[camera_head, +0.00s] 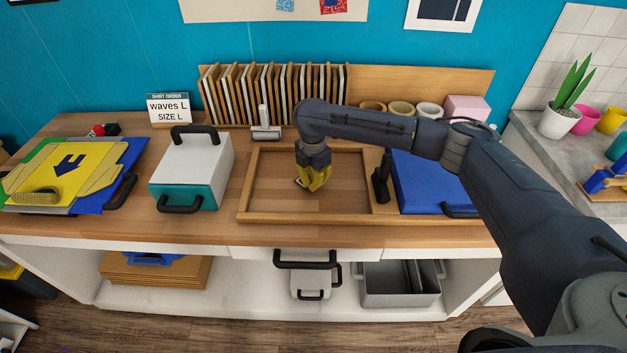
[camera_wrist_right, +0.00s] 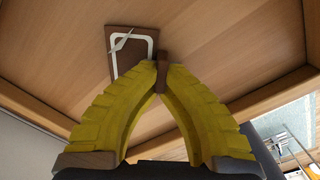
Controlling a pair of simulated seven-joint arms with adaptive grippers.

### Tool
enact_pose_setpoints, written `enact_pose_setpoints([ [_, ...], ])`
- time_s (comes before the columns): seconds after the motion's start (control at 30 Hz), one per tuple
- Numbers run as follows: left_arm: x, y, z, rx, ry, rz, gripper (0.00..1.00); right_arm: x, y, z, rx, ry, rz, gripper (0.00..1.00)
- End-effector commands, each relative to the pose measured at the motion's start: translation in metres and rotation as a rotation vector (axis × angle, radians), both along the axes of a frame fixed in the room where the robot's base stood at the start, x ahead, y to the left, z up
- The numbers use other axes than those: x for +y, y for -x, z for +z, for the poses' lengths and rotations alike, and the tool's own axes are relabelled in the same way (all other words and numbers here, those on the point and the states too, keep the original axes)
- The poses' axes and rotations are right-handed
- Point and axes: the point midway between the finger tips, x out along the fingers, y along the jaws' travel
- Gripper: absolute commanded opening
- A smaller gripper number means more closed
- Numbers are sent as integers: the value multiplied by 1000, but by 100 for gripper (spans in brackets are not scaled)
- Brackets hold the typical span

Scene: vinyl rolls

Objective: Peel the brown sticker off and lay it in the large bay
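My right gripper (camera_head: 314,182) has yellow fingers and reaches down into the large bay (camera_head: 270,190) of the wooden tray. In the right wrist view its fingertips (camera_wrist_right: 163,72) come together on a narrow brown piece, which looks like part of the brown sticker. A brown rectangle with a white rounded outline (camera_wrist_right: 122,60) lies flat on the bay floor just beyond the fingertips. A thin pale sliver crosses its outline. I cannot tell whether the pinched piece is joined to the rectangle. My left gripper is not in view.
A dark upright handle (camera_head: 381,182) stands right of the bay, beside a blue slab (camera_head: 425,180). A white and teal press (camera_head: 190,172) stands left of the tray. A rack of boards (camera_head: 270,92) and several rolls (camera_head: 400,108) are behind. The bay's left part is clear.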

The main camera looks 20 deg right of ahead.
Motion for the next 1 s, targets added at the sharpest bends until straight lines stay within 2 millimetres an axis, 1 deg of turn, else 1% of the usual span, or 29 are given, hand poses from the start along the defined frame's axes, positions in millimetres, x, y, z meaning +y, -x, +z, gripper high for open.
enact_pose_setpoints([
  [0.9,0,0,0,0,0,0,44,0,0,-6,0,1,0,0],
  [1.0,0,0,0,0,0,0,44,0,0,-6,0,1,0,12],
])
